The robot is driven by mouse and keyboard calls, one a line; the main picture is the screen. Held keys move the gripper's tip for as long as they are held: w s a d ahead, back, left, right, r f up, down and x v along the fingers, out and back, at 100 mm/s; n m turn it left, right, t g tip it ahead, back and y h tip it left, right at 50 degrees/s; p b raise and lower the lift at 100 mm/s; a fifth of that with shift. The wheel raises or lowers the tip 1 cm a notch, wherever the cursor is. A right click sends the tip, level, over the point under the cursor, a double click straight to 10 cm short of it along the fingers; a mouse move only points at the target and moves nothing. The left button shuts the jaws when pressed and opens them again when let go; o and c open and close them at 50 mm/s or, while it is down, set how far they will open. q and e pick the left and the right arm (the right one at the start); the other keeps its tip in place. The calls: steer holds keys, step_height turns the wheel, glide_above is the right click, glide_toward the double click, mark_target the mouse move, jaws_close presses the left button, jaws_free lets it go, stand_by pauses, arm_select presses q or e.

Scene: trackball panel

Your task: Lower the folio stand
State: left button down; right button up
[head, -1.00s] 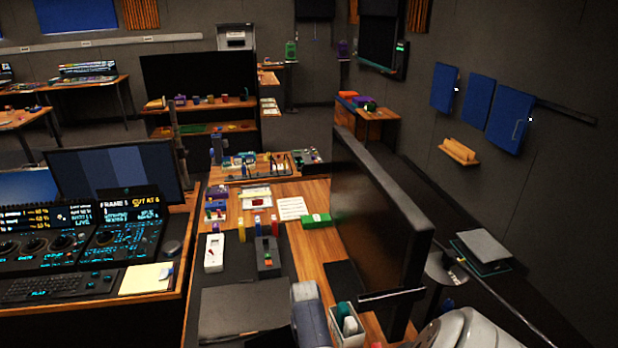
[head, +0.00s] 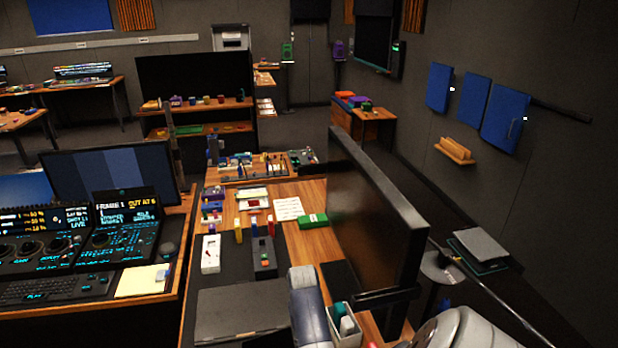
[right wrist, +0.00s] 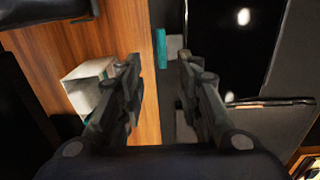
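No thing is clearly recognisable as the folio stand. A flat dark grey panel (head: 240,308) lies on the black mat at the front of the wooden desk in the head view. A grey slab (head: 480,244) sits tilted over a green-edged piece at the right. I cannot tell whether either belongs to the stand. My right gripper (right wrist: 158,62) is open in the right wrist view, its fingers apart above the desk edge. A teal strip (right wrist: 161,48) and a small grey block (right wrist: 175,47) show beyond the fingertips. My left gripper is not in view.
A large monitor (head: 375,215) stands along the desk's right side. A white bin (head: 343,328) with teal items is near its foot; a similar bin (right wrist: 87,88) shows left of my right gripper. Small devices crowd the mat. A control console (head: 85,240) is at left.

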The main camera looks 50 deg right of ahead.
step_height(320, 180, up, 7)
stand_by(0.3)
steer(key=shift+a+f, duration=0.15)
steer(key=shift+f, duration=0.05)
stand_by(0.3)
